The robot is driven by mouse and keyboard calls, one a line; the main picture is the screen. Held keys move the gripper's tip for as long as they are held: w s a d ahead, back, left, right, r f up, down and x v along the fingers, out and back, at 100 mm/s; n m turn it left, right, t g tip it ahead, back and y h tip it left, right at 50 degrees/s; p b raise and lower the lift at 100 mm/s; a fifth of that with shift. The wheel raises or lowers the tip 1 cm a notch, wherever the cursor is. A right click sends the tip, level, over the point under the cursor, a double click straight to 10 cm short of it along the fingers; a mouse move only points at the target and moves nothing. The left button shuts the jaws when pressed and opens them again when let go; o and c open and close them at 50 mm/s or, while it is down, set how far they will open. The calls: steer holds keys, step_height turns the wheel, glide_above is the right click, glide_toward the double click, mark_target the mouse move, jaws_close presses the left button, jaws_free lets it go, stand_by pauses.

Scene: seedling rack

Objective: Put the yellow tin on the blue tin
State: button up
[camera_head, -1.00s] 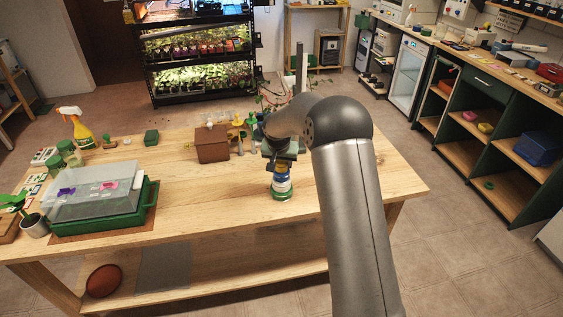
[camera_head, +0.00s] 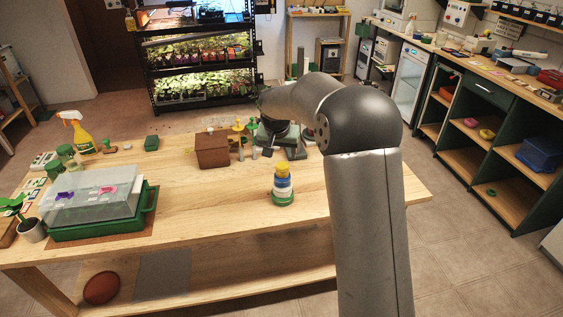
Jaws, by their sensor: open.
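The yellow tin (camera_head: 282,169) is near the top of a small upright stack on the wooden table, right of the middle.
A brown box (camera_head: 212,150) and small tools stand left of my gripper. A green tray with a clear cover (camera_head: 95,196) and a spray bottle (camera_head: 78,132) are at the left. The table (camera_head: 215,215) is bare between the tray and the stack.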

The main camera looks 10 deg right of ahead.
steer(key=s+d+r+n+g, duration=0.1)
steer(key=s+r, duration=0.2)
steer(key=s, duration=0.7)
steer(key=s+r+n+g, duration=0.1)
steer(key=s+r, duration=0.1)
steer(key=s, duration=0.7)
steer(key=s+f+n, duration=0.1)
steer(key=s+f, duration=0.1)
steer(key=s, duration=0.9)
steer(key=s+f+n+g+y, duration=0.1)
steer(key=s+f, duration=0.1)
steer(key=s, duration=1)
steer(key=shift+f+y, duration=0.3)
steer(key=shift+f, duration=0.05)
steer(key=shift+d, duration=0.1)
